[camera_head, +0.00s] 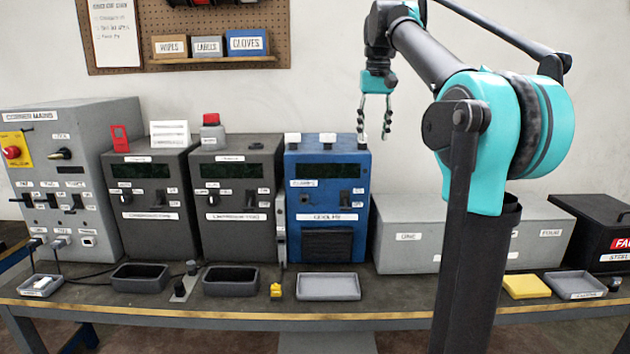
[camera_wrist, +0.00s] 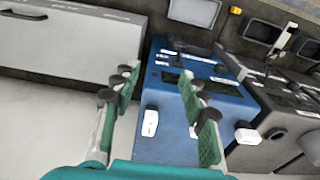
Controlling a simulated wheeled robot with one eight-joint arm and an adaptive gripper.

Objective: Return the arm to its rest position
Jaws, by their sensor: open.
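My gripper (camera_head: 375,118) hangs from my raised arm, in the head view above the right end of the blue machine (camera_head: 327,205). Its two fingers are apart and point downward, with nothing between them. In the wrist view the open fingers (camera_wrist: 157,95) frame the blue machine's top (camera_wrist: 170,92). White pieces sit along the top of that machine. In the head view a fingertip overlaps the rightmost one, and I cannot tell whether they touch. My arm is bent, with its large teal joint at the right.
Two dark grey machines (camera_head: 151,205) and a grey mains cabinet (camera_head: 75,180) stand to the left. A long grey box (camera_head: 405,240) stands behind my arm, with a black bin (camera_head: 600,235) at far right. Small trays line the bench front. A pegboard shelf (camera_head: 215,62) hangs on the wall.

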